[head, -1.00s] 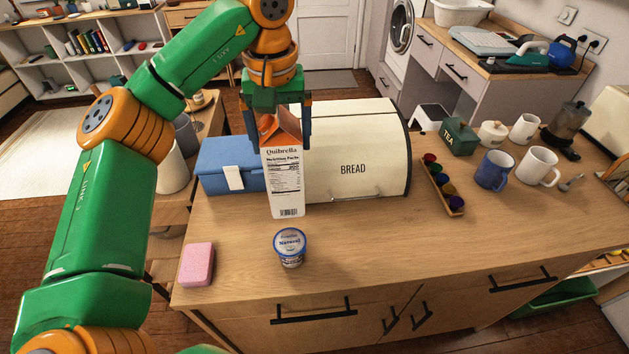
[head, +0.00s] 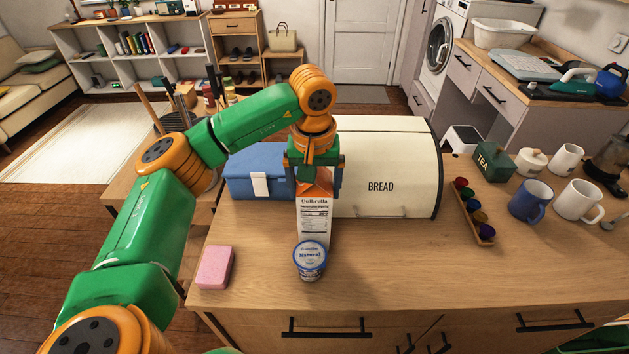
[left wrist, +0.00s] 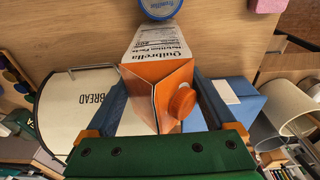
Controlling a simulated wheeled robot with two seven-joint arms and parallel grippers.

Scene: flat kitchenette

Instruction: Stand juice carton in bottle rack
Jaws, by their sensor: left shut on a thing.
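The juice carton (head: 314,220), white with an orange gabled top, is upright over the wooden counter in front of the bread box. My left gripper (head: 315,189) points down with its fingers on either side of the carton's top, shut on it. In the left wrist view the orange top and cap of the carton (left wrist: 160,88) show between the fingers. A yogurt cup hides the carton's base in the head view, so I cannot tell whether it touches the counter. I cannot make out a bottle rack. My right gripper is out of view.
The yogurt cup (head: 310,261) is close in front of the carton. A cream bread box (head: 385,160) and a blue box (head: 245,180) stand behind. A pink sponge (head: 215,267) lies left.

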